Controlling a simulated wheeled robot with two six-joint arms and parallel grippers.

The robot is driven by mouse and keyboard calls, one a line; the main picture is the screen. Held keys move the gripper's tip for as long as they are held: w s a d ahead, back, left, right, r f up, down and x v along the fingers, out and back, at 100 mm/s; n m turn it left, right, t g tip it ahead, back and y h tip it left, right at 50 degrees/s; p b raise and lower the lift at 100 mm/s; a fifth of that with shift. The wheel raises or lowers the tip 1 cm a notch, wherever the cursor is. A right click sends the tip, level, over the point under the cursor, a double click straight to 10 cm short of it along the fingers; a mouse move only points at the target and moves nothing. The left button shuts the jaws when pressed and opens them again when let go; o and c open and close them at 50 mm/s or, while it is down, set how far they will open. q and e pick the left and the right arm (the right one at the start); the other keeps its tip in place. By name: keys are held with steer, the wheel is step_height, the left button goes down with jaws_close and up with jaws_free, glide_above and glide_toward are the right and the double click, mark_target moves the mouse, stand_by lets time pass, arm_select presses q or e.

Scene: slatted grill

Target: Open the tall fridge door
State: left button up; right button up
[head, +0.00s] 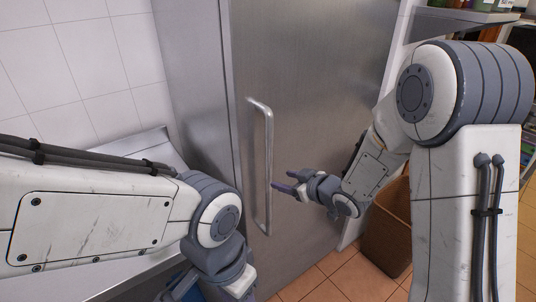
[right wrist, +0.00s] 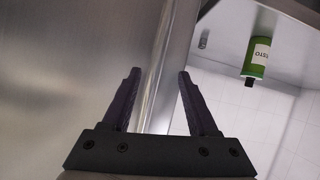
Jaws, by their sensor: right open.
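The tall fridge door (head: 315,100) is brushed grey metal and looks shut. Its long vertical bar handle (head: 267,165) is near the door's left edge. My right gripper (head: 283,181) is open, just right of the handle's lower half, its fingers pointing left toward it. In the right wrist view, the open fingers (right wrist: 160,72) are empty, with a bright metal strip beyond and between them; I cannot tell whether it is the handle or an edge. The door surface (right wrist: 70,60) fills that view's left. My left arm crosses the lower left; its gripper fingers are not visible.
A metal counter (head: 110,225) stands left of the fridge before a white tiled wall (head: 60,60). A brown bin (head: 388,235) stands on the tiled floor (head: 325,282) at right. A green-labelled bottle (right wrist: 257,58) appears upside down in the right wrist view.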

mark_target(272, 159)
steer(key=w+a+y+p, duration=0.1)
steer(key=w+y, duration=0.1)
steer(key=w+a+r+t+y+p, duration=0.1)
steer(key=w+y+p, duration=0.1)
steer(key=w+a+r+y+p, duration=0.1)
steer(key=w+y, duration=0.1)
steer(key=shift+a+r+t+p, duration=0.15)
steer(key=shift+a+t+p, duration=0.15)
steer(key=shift+t+p, duration=0.1)
steer(key=shift+x, duration=0.8)
jaws_close()
steer(key=shift+d, duration=0.1)
stand_by(0.8)
